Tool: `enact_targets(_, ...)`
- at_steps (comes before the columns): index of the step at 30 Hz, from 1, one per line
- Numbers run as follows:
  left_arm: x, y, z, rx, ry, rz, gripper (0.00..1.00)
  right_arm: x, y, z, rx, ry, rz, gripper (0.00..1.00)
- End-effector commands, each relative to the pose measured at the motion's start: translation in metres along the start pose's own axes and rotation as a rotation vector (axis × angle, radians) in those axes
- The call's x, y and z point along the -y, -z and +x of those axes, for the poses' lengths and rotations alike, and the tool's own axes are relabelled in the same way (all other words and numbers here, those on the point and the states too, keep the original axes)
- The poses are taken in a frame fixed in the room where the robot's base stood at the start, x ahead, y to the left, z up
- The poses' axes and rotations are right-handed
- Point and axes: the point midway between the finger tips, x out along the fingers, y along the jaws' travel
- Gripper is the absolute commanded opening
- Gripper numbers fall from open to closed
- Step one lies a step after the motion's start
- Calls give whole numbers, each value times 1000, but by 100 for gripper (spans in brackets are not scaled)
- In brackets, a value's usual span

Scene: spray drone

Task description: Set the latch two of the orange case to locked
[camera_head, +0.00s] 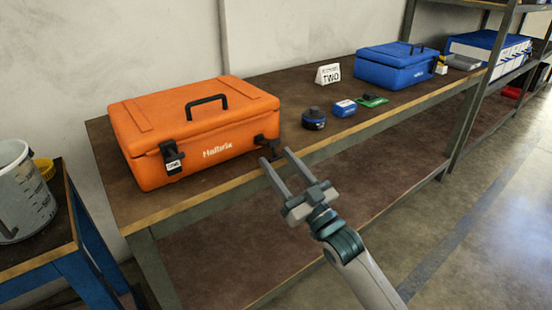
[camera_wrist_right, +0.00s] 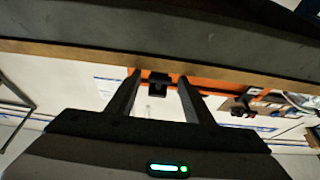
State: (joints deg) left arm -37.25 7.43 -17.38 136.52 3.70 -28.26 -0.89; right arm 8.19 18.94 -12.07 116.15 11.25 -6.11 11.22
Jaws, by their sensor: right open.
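The orange case (camera_head: 200,120) lies closed on the workbench in the head view, with a black handle on its lid. A black latch with a white tag (camera_head: 173,166) is at the left of its front; the tag's print is too small to read surely. A second black latch (camera_head: 267,140) is at the right of the front, near my right gripper. My right gripper (camera_head: 276,156) is open and empty, its fingertips just in front of and below that right latch. In the right wrist view, a black latch part (camera_wrist_right: 158,83) shows between the two fingers, against the orange case (camera_wrist_right: 210,75).
A white bucket (camera_head: 22,195) stands at left.

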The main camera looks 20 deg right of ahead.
Motion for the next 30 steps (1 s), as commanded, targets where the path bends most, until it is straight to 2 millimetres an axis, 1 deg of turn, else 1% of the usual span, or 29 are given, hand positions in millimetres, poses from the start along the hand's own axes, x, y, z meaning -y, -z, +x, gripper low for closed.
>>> enact_targets(3, -1, 2, 0, -12, -1, 1, 0, 0, 0, 12, -1, 0, 0, 47)
enact_targets(6, -1, 2, 0, -14, -1, 1, 0, 0, 0, 16, 0, 0, -1, 47)
enact_targets(16, -1, 2, 0, -15, -2, 2, 0, 0, 0, 19, 0, 0, -1, 47)
enact_targets(17, -1, 2, 0, -15, -2, 2, 0, 0, 0, 18, 1, 0, 0, 44)
enact_targets(18, -1, 2, 0, -15, -2, 2, 0, 0, 0, 18, 1, 0, 0, 35)
enact_targets(20, -1, 2, 0, -15, -2, 2, 0, 0, 0, 18, 0, 0, 0, 21)
enact_targets(21, -1, 2, 0, -15, -2, 2, 0, 0, 0, 18, 0, 0, 0, 11)
enact_targets(22, -1, 2, 0, -15, -2, 2, 0, 0, 0, 18, 0, 0, 0, 4)
enact_targets(23, -1, 2, 0, -15, -2, 2, 0, 0, 0, 18, 0, 0, 0, 0)
enact_targets(30, -1, 2, 0, -9, -2, 1, 0, 0, 0, 19, 2, 0, 0, 0)
